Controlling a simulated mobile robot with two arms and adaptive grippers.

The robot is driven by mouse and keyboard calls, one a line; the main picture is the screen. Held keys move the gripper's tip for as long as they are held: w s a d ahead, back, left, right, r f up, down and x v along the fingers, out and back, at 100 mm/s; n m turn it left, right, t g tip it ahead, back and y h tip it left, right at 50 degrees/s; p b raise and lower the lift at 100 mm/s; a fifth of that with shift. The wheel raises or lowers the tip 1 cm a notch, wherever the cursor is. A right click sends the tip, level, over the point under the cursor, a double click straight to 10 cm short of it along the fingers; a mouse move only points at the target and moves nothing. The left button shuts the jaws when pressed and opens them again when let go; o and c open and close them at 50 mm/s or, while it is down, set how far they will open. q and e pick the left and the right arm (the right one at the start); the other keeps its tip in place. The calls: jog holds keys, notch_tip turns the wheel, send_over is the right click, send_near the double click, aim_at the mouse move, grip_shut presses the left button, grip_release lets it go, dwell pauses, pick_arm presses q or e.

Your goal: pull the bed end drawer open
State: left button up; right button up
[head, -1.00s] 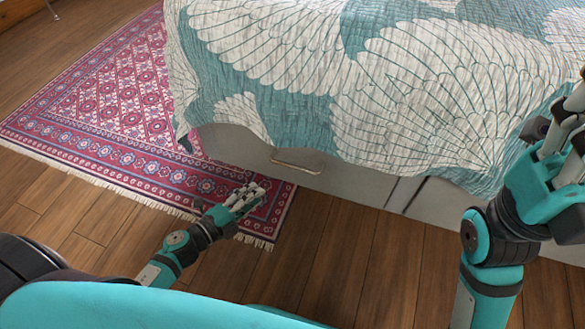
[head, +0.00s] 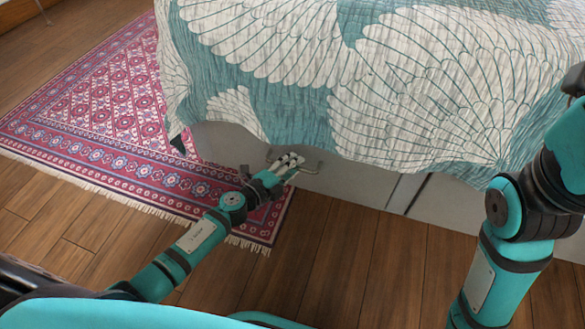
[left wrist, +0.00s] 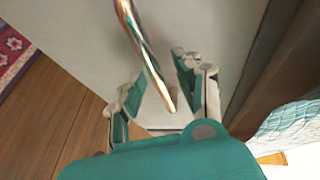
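The grey drawer front (head: 345,181) is in the bed end, under the hanging quilt, and looks closed. Its metal bar handle (head: 310,169) shows just right of my left gripper (head: 289,163) in the head view. In the left wrist view, the handle (left wrist: 146,50) reaches down between the spread fingers of the left gripper (left wrist: 160,90), in front of the pale drawer front (left wrist: 75,35). The fingers are apart on both sides of it, and I see no clear contact. My right arm rises at the right edge; its gripper is out of frame.
A teal and white quilt (head: 290,65) hangs over the drawer's top edge. A red patterned rug (head: 110,130) lies to the left and runs to the bed end. Bare wooden floor (head: 330,260) is clear in front of the drawer.

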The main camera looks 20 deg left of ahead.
pick_arm(q)
jog(key=shift+w, duration=0.1)
grip_shut()
dwell(0.5)
